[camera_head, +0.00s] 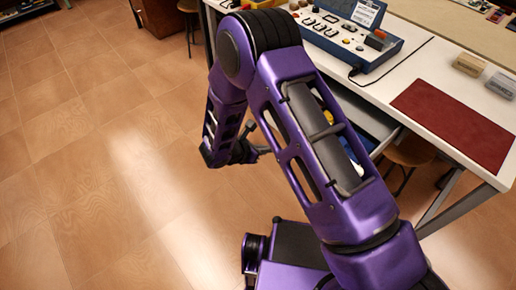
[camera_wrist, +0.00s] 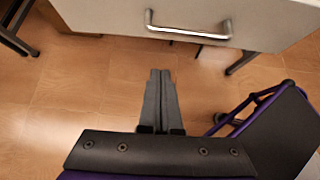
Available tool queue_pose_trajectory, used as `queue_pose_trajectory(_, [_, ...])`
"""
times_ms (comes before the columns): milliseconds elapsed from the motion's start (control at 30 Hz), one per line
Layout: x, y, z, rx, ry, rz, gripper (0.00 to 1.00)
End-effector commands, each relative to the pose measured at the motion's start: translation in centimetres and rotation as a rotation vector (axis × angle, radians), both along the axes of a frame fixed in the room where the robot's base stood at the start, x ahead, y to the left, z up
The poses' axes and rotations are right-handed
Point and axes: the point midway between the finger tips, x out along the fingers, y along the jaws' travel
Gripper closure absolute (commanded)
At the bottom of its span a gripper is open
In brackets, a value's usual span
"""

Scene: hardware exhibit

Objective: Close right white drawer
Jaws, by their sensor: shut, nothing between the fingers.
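The white drawer (camera_wrist: 190,12) fills the top of the wrist view, its front facing me with a metal bar handle (camera_wrist: 188,28). In the head view the drawer (camera_head: 372,118) stands out from under the white table, largely hidden behind my arm; something yellow and white shows in it. My gripper (camera_wrist: 160,72) is shut and empty, its fingers side by side, pointing toward the drawer front just below the handle in the picture. No contact shows. The gripper is small and partly hidden in the head view (camera_head: 264,151).
A stool (camera_head: 410,150) stands under the table at right. Open tiled floor (camera_head: 100,150) lies to the left.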

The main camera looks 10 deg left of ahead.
Motion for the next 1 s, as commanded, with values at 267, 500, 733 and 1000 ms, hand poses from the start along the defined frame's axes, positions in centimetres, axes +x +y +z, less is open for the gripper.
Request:
queue_pose_trajectory(267, [3.4,-2.6,-0.8,0.001,-0.002,-0.003,1.0])
queue_pose_trajectory(500, [4.5,-3.4,-0.5,0.001,-0.002,-0.001,1.0])
queue_pose_trajectory(733, [4.5,-3.4,-0.5,0.001,-0.002,-0.001,1.0])
queue_pose_trajectory(1000, [5.1,-3.9,-0.7,0.002,-0.003,-0.003,1.0])
